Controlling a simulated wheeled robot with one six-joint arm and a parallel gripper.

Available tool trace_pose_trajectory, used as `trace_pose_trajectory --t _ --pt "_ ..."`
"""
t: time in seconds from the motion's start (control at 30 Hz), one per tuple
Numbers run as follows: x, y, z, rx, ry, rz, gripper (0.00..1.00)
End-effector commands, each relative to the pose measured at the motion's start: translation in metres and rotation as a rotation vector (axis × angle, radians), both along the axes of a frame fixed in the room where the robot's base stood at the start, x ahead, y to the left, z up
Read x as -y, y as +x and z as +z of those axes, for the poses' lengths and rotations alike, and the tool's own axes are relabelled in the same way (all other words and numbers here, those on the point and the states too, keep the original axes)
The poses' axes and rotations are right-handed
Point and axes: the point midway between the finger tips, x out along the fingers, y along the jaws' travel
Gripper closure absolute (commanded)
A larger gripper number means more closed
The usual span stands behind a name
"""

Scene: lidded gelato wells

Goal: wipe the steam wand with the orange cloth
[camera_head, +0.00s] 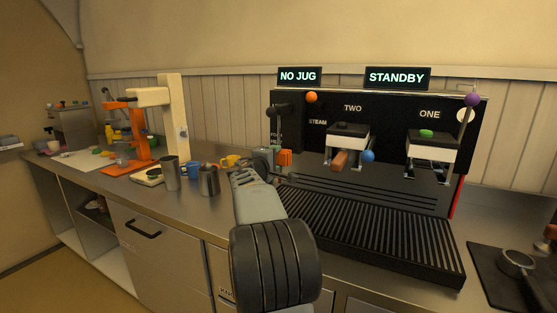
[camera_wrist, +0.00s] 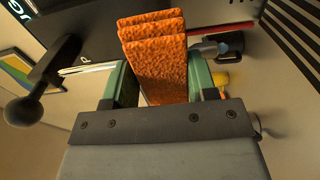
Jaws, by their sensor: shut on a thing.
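The orange cloth (camera_wrist: 160,60), a folded, layered block, is between the two green-padded fingers of my gripper (camera_wrist: 155,85) in the wrist view. In the head view the cloth (camera_head: 285,158) shows as a small orange patch at the tip of my gripper (camera_head: 275,158), at the left end of the coffee machine (camera_head: 395,185). A dark vertical part (camera_head: 277,133), perhaps the steam wand, hangs below a black fitting just above the cloth. My arm hides the area below, and I cannot tell whether the cloth touches the wand.
The ridged drip tray (camera_head: 370,235) lies right of my arm. Metal jugs (camera_head: 208,180), a blue mug (camera_head: 189,170) and a yellow mug (camera_head: 229,161) stand to the left on the counter. In the wrist view a black ball knob (camera_wrist: 24,110) is close at the left.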

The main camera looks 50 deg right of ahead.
Motion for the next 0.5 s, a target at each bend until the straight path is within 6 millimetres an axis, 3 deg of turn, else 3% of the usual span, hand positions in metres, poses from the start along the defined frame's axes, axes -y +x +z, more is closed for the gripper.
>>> trace_pose_trajectory --t 0.2,0.5 --pt "-0.003 0.014 0.000 0.000 0.001 0.001 0.82" --pt "-0.004 0.020 0.000 0.000 0.001 0.001 0.82"
